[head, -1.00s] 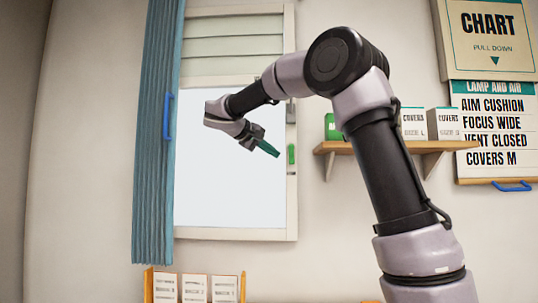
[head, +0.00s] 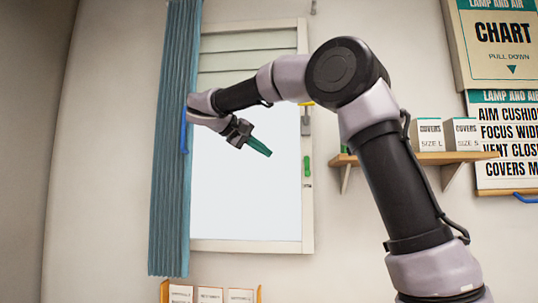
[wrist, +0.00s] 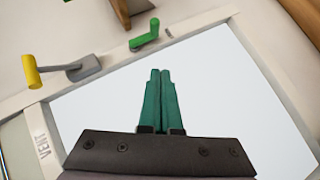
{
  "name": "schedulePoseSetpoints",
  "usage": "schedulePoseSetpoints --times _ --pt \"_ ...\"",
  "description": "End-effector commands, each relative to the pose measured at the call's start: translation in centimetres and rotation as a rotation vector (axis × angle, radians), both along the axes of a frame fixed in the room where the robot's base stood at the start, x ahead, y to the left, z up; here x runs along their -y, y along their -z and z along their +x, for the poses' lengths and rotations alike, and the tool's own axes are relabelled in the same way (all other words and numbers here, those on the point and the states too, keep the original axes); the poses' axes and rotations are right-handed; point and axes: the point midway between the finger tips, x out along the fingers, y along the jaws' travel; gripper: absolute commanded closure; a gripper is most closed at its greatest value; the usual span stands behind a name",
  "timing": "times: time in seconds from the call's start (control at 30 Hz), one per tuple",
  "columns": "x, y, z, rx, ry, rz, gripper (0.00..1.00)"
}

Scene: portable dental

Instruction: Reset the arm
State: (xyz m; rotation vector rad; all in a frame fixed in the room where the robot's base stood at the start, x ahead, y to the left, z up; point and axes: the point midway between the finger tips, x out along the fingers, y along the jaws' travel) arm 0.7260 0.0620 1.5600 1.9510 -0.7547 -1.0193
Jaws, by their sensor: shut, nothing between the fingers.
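My gripper (head: 259,147) is at the end of my raised, bent arm, in front of the window (head: 245,200). Its green fingers point down and to the right in the head view. In the wrist view the gripper (wrist: 160,75) has its two green fingers side by side, shut and empty, with the bright pane behind them. The fingers appear apart from the window frame and its handles.
A blue curtain (head: 172,150) with a blue handle hangs left of the window. A green handle (wrist: 145,33) and a yellow-ended lever (wrist: 32,72) sit on the frame. A shelf (head: 430,157) with cover boxes and wall charts (head: 505,40) are at right. Several boxes stand below in a rack (head: 164,291).

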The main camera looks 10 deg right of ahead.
Motion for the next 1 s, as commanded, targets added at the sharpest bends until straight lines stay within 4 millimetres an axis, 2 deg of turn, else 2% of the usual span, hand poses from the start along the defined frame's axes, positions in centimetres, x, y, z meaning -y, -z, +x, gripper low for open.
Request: schedulePoseSetpoints --times 0.47,0.57,0.63,0.73,0.8,0.9,1.0 --pt "0.1 0.0 0.0 -0.002 0.000 0.001 1.00" --pt "1.6 0.5 -0.4 -0.027 0.001 0.026 1.00" --pt "3.8 1.5 -1.3 -0.070 -0.004 0.071 1.00" --pt "8.0 4.1 -3.7 -0.150 -0.016 0.189 1.00" --pt "10.6 6.6 -6.3 -0.201 -0.029 0.303 1.00" --pt "13.1 10.3 -10.5 -0.238 -0.041 0.490 1.00" --pt "14.2 13.8 -14.9 -0.230 -0.041 0.692 1.00"
